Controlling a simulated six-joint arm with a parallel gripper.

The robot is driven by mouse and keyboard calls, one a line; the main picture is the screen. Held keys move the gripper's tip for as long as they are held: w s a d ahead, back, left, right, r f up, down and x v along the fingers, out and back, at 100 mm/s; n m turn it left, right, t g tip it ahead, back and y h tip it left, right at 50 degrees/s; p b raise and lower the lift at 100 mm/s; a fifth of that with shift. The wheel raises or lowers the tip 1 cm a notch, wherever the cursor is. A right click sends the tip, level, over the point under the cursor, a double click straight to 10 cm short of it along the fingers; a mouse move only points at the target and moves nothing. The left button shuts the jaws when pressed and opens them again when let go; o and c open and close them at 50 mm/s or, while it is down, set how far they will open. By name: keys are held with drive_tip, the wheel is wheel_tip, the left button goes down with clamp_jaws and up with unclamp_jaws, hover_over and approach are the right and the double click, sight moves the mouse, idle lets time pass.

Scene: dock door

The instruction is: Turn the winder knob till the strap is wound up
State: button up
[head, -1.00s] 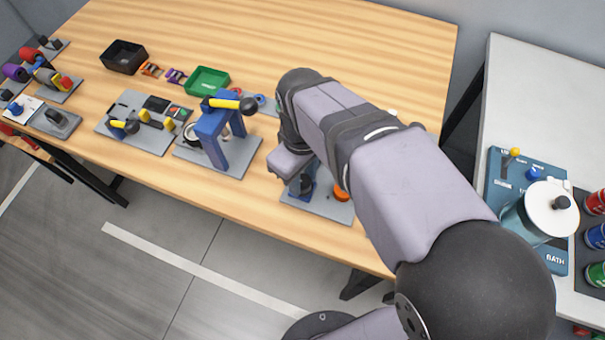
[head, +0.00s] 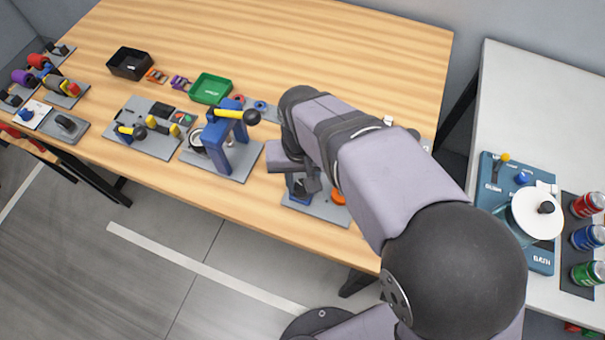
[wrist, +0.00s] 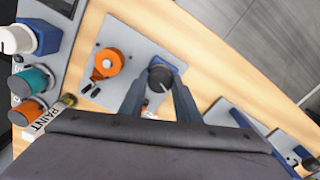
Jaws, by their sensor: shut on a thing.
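The winder stands on a grey plate (head: 322,212) near the table's front edge. Its black round knob (wrist: 161,75) sits on a blue support (wrist: 178,71). An orange round reel (wrist: 107,62) is beside it on the same plate, and its orange also shows in the head view (head: 338,197). My gripper (wrist: 160,86) has one finger on each side of the knob and is shut on it. In the head view my arm hides part of the winder. I cannot make out the strap's length.
A blue frame with a yellow black-tipped lever (head: 235,114) stands close to the left of my gripper. A green tray (head: 211,88) and black tray (head: 130,62) lie farther back. The table's back is clear.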

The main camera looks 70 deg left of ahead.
sight(303, 185)
drive_tip(key=m+p, duration=0.2)
drive_tip(key=m, duration=0.5)
drive_tip(key=shift+a+r, duration=0.1)
drive_tip(key=m, duration=0.4)
drive_tip(key=shift+p, duration=0.4)
drive_tip(key=shift+m, duration=1.9)
drive_tip(key=o, duration=1)
drive_tip(key=shift+o, duration=0.2)
drive_tip(key=shift+r+b, duration=0.65)
drive_tip(key=shift+r, duration=2.95)
